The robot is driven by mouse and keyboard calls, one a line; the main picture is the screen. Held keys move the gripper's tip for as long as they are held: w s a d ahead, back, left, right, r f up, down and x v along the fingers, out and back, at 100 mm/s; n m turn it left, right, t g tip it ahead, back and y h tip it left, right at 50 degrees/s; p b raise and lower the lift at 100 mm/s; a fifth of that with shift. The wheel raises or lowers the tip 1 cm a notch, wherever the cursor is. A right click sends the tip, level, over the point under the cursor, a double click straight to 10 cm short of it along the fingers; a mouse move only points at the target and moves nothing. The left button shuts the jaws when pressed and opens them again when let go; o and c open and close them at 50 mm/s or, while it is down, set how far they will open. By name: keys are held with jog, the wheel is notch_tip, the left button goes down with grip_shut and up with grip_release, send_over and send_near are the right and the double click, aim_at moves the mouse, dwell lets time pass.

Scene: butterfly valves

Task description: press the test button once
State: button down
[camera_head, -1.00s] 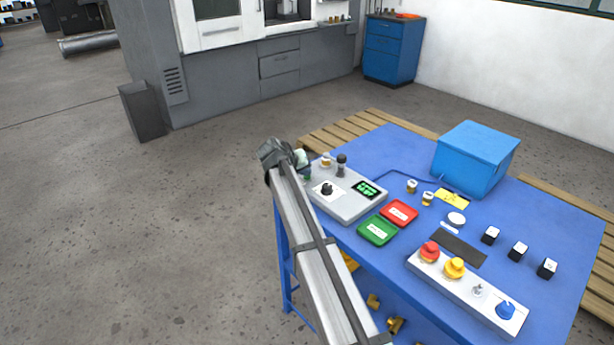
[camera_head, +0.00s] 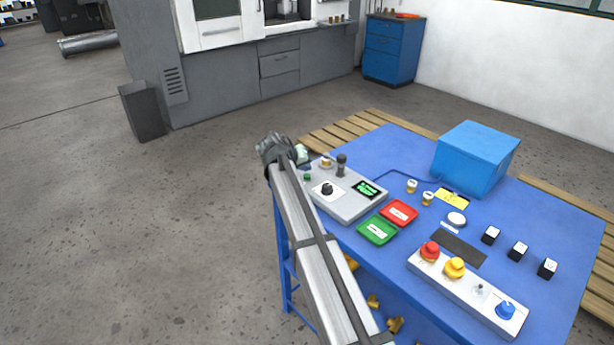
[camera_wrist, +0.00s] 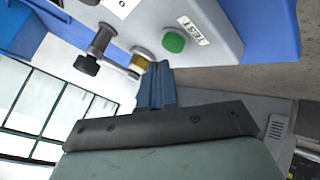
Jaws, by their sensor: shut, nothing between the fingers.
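The green test button (camera_wrist: 174,41) sits on the face of the grey test box, beside a "TEST" label (camera_wrist: 193,30). It also shows uncovered in the head view (camera_head: 307,177), at the left end of the grey test box (camera_head: 347,204). My gripper (camera_wrist: 155,70) is shut and empty, its blue fingers just below and left of the button in the wrist view, with the button's whole face visible. In the head view my gripper (camera_head: 302,153) is at the box's far left corner, partly hidden by my arm.
A brass fitting (camera_wrist: 140,60) and a dark-knobbed valve (camera_wrist: 95,50) stand close to my fingers. The box has a black knob (camera_head: 326,189) and a lit display (camera_head: 367,189). Red (camera_head: 399,213) and green (camera_head: 377,230) trays lie in front, on the blue table (camera_head: 480,212).

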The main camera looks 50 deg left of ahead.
aim_at(305, 176)
jog(key=shift+r, duration=2.5)
